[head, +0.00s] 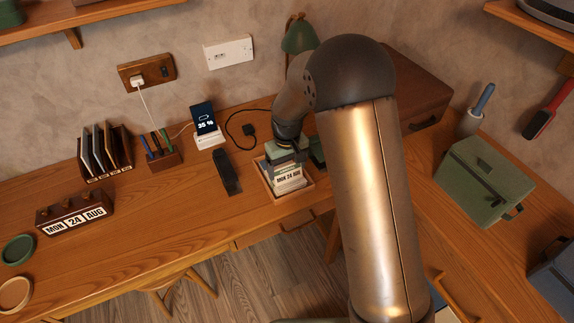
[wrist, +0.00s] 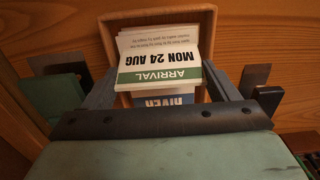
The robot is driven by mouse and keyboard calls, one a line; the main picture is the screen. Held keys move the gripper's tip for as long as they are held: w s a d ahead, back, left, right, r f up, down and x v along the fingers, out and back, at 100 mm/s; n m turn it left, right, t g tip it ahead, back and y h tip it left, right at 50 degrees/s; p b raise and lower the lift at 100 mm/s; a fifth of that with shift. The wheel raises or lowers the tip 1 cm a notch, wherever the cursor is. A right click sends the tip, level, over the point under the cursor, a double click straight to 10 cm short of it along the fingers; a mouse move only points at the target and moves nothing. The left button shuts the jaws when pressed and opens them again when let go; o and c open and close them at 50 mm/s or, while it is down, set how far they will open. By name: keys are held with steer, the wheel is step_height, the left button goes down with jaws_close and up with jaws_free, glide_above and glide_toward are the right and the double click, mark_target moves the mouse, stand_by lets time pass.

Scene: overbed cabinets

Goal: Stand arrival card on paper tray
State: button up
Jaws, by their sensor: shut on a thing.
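The arrival card (wrist: 160,66) is white with a green ARRIVAL band and reads MON 24 AUG. In the head view the card (head: 290,179) shows its date below my gripper (head: 287,162). My gripper is shut on the card, with a finger at each side edge in the wrist view. The wooden paper tray (head: 306,191) is under and around the card's lower part; its rim shows in the wrist view (wrist: 150,16). A paper with a blue band (wrist: 178,99) lies in the tray. I cannot tell whether the card touches the tray floor.
A black object (head: 227,172) lies left of the tray. A phone on a stand (head: 205,125), a pen holder (head: 162,151) and a date block (head: 75,218) stand farther left. A green box (head: 484,180) and a brown case (head: 415,90) are at right. The desk's front edge is close.

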steer(key=shift+f+b, duration=0.35)
steer(key=shift+f, duration=0.15)
steer(key=o, duration=0.9)
step_height(320, 180, up, 18)
steer(key=f, duration=0.1)
steer(key=s+d+m, duration=0.1)
steer(key=s+d, duration=0.3)
steer(key=s, duration=0.5)
steer(key=s+d+f+m, duration=0.1)
steer(key=s+d+m, duration=0.1)
steer(key=s+d, duration=0.3)
steer(key=s+d+m, duration=0.1)
steer(key=s+d, duration=0.3)
steer(key=s, duration=0.9)
steer(key=shift+s+d+f+m, duration=0.35)
steer(key=shift+s+d+m, duration=0.05)
